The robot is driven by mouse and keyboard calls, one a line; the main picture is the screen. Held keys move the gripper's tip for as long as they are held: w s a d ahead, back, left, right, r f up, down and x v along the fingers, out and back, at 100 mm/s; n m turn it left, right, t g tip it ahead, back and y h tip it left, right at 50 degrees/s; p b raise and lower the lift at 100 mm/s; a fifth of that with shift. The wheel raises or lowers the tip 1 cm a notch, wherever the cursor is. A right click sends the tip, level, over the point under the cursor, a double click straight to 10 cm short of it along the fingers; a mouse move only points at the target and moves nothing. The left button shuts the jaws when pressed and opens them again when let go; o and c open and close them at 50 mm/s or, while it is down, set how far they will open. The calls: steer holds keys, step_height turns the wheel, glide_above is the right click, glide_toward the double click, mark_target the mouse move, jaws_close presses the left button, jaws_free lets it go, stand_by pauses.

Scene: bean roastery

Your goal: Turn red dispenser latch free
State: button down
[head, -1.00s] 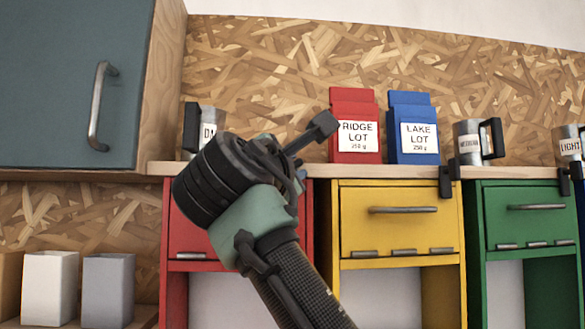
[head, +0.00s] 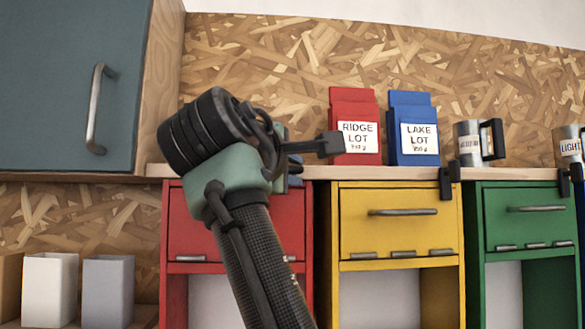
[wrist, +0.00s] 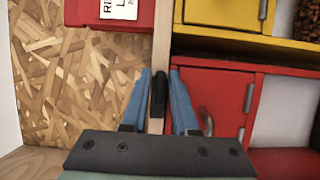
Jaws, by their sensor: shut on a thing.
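The red dispenser (head: 183,225) stands below the wooden shelf, partly hidden by my arm in the head view. Its closed red door (wrist: 215,105), with a metal handle (wrist: 207,121), fills the right of the wrist view. My gripper (wrist: 159,85) has its two blue fingers on either side of the small black latch (wrist: 158,95) at the shelf edge and is shut on it. The latch's long side appears to run along the shelf edge, not across it onto the door.
A red bag (head: 355,115) and a blue bag (head: 413,120) stand on the shelf (head: 320,172) close to my wrist. The yellow dispenser (head: 400,220) and green dispenser (head: 525,215) stand to the right, with upright black latches. A blue-grey cabinet (head: 60,80) hangs at left.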

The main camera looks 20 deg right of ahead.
stand_by(0.3)
steer(key=c, duration=0.9)
jaws_free()
steer(key=shift+d, duration=0.1)
steer(key=shift+s+a+f+b, duration=0.15)
steer(key=shift+s+a+b, duration=0.3)
steer(key=shift+b, duration=0.1)
steer(key=b+v, duration=0.3)
steer(key=v, duration=0.3)
steer(key=b+v, duration=0.3)
steer(key=v, duration=0.2)
steer(key=shift+s+a+r+b, duration=0.15)
steer(key=shift+s+r+b, duration=0.1)
steer(key=shift+s+b, duration=0.15)
